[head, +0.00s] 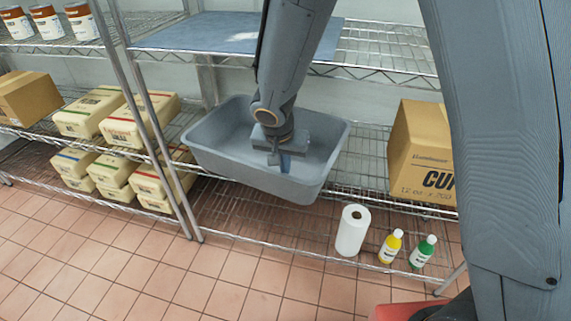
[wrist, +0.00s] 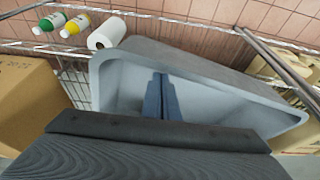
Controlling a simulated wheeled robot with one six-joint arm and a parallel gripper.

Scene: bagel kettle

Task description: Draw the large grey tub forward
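The large grey tub (head: 235,172) sits on the middle wire shelf, its front part standing out past the shelf's front edge. In the wrist view the tub (wrist: 230,90) fills the middle, and its inside looks empty apart from my fingers. My gripper (head: 284,163) reaches down into the tub from above, close behind the front wall. In the wrist view the two blue fingers of my gripper (wrist: 163,98) lie side by side with nothing visible between them. Whether their tips touch the front wall is unclear.
A cardboard box (head: 422,150) stands right of the tub; cream cartons (head: 140,120) stand left beyond a shelf post (head: 150,125). A blue sheet (head: 205,33) lies on the shelf above. A paper roll (head: 352,230) and two bottles (head: 391,246) stand lower. The tiled floor (head: 130,270) in front is clear.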

